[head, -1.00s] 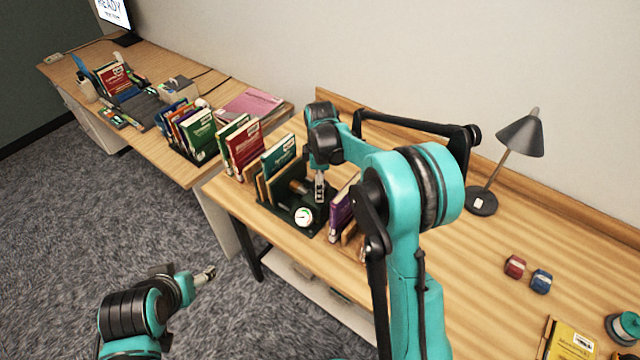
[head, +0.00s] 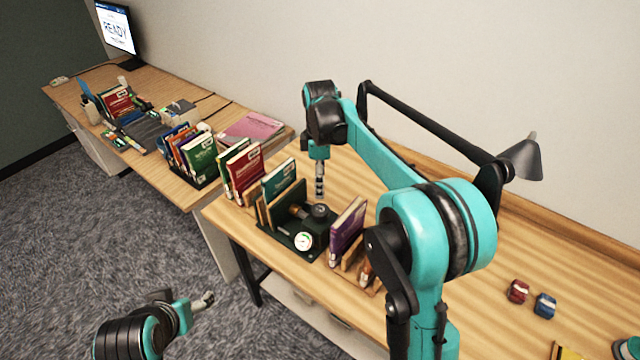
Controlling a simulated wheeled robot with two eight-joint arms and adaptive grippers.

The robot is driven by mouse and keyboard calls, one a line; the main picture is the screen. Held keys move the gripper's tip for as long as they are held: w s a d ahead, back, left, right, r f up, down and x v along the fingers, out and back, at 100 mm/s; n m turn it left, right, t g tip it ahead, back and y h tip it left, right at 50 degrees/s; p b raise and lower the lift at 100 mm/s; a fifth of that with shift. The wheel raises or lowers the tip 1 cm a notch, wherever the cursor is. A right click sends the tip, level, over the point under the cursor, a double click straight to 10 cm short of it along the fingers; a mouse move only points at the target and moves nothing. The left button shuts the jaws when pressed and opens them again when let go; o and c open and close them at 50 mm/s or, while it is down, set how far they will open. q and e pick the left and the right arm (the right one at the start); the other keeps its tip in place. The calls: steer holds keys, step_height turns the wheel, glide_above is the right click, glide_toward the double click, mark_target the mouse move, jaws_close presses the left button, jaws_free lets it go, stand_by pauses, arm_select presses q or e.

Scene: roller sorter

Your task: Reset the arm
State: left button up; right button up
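My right arm reaches across the near table in the head view, and its gripper (head: 319,188) points down above a dark green device (head: 300,222) with a round white gauge. The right gripper is apart from the device, with its fingers close together and nothing visible between them. My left gripper (head: 203,301) is at the lower left, over the carpet and away from the tables. Its fingers look close together and I see nothing in them.
Green books (head: 279,180) and a purple book (head: 347,226) stand on either side of the device. A red book (head: 246,172) is farther left. A lamp (head: 522,158) stands behind my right arm. Red (head: 518,291) and blue (head: 545,305) blocks lie at right. A monitor (head: 115,29) stands far left.

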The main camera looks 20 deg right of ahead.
stand_by(0.3)
steer(key=s+r+m+t, duration=0.1)
steer(key=s+m, duration=0.1)
steer(key=s, duration=0.2)
steer(key=s+r+m+t, duration=0.1)
steer(key=s+m, duration=0.1)
steer(key=s, duration=0.2)
steer(key=s+r+m+t, duration=0.1)
steer(key=s+r+m, duration=0.1)
steer(key=s, duration=0.1)
steer(key=shift+s+d, duration=0.2)
steer(key=shift+s, duration=0.2)
steer(key=s+f+m+t, duration=0.2)
steer(key=s+f+m, duration=0.15)
steer(key=s, duration=0.35)
steer(key=s+f+m+t, duration=0.2)
steer(key=s+m, duration=0.3)
steer(key=s, duration=0.2)
step_height(320, 180, down, 7)
steer(key=b, duration=0.6)
